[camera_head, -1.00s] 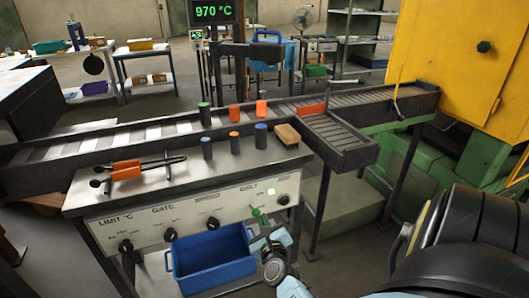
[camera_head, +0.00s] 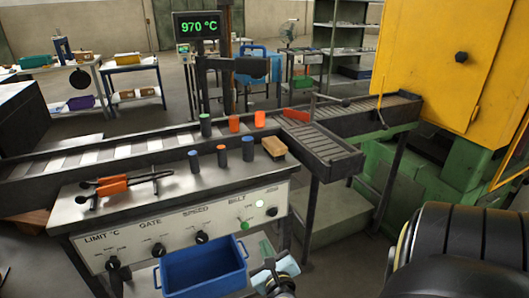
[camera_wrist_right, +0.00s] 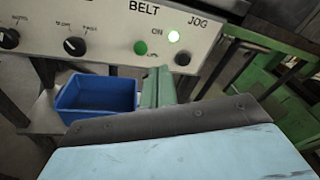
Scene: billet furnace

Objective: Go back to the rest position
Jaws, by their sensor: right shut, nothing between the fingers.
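My right gripper (camera_head: 267,250) is at the lower middle of the head view, in front of the control panel (camera_head: 180,228) and right of the blue bin (camera_head: 203,270). Its fingers look shut with nothing between them. In the right wrist view the green fingers (camera_wrist_right: 157,88) point toward the panel below the BELT label, apart from the green belt knob (camera_wrist_right: 140,48). A lit lamp (camera_wrist_right: 173,36) shows beside the knob. My left gripper is out of view.
A roller conveyor (camera_head: 100,152) runs behind the panel bench to the yellow furnace housing (camera_head: 435,60). Orange, blue and green cylinders, tongs (camera_head: 115,186) and a wooden block (camera_head: 274,147) are on the bench or conveyor. A green frame (camera_head: 400,165) stands at right.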

